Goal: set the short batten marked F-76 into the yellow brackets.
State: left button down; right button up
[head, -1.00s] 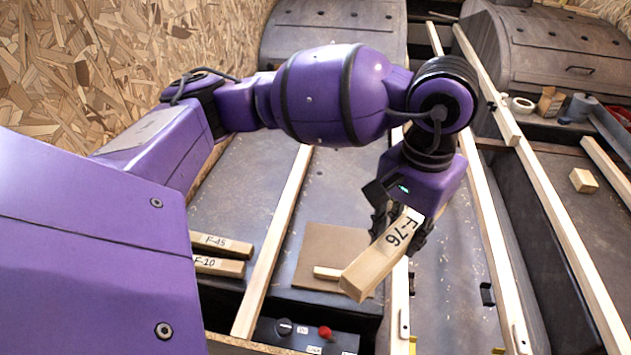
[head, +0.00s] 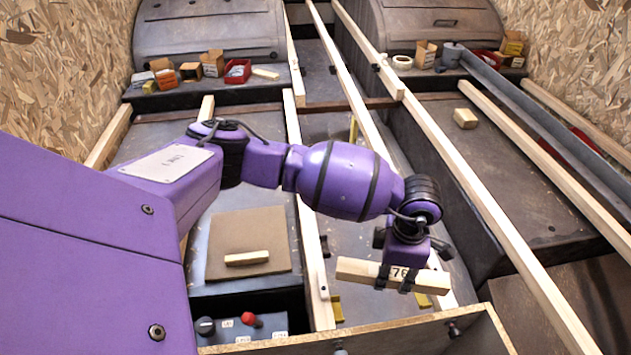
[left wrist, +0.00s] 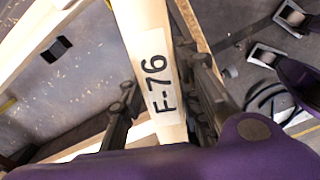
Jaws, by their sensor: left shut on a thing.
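The short batten marked F-76 (head: 358,271) is pale wood and lies roughly level across the head view. My left gripper (head: 398,278) is shut on it, with a finger on each side of the label. In the left wrist view the batten (left wrist: 157,85) runs between the fingers, label readable as F-76. One yellow bracket (head: 337,309) shows by the left rail, below the batten's left part. Another yellow bracket (head: 423,300) shows just below the batten's right part. The batten appears held above them, but the gap is hard to judge.
Long wooden rails (head: 308,220) run on both sides. A wooden board edge (head: 380,332) crosses in front. A brown mat (head: 247,222) with a small wood piece (head: 246,258) lies left, above a control box (head: 243,328). Boxes and tape sit by the far arches.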

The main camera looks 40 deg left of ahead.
aim_at(387, 282)
pick_arm(q)
jog(key=f+n, duration=0.2)
jog(key=f, duration=0.1)
jog(key=f+n, duration=0.1)
jog(key=f, duration=0.1)
jog(key=shift+w+a+n+b, duration=0.15)
jog(key=shift+a+n+b, duration=0.15)
jog(key=shift+n+b, duration=0.1)
notch_tip(387, 282, down, 8)
jog(key=b, duration=0.5)
jog(key=shift+f, duration=0.15)
pick_arm(e)
notch_tip(387, 282, down, 7)
jog(key=s, duration=0.1)
jog(key=shift+s+g, duration=0.2)
jog(key=shift+g, duration=0.1)
pick_arm(q)
jog(key=shift+w+d, duration=0.1)
jog(key=shift+w, duration=0.05)
pick_arm(e)
jog(key=shift+r, duration=0.2)
pick_arm(q)
jog(key=c, duration=1.2)
grip_release()
pick_arm(e)
jog(key=shift+d, duration=0.1)
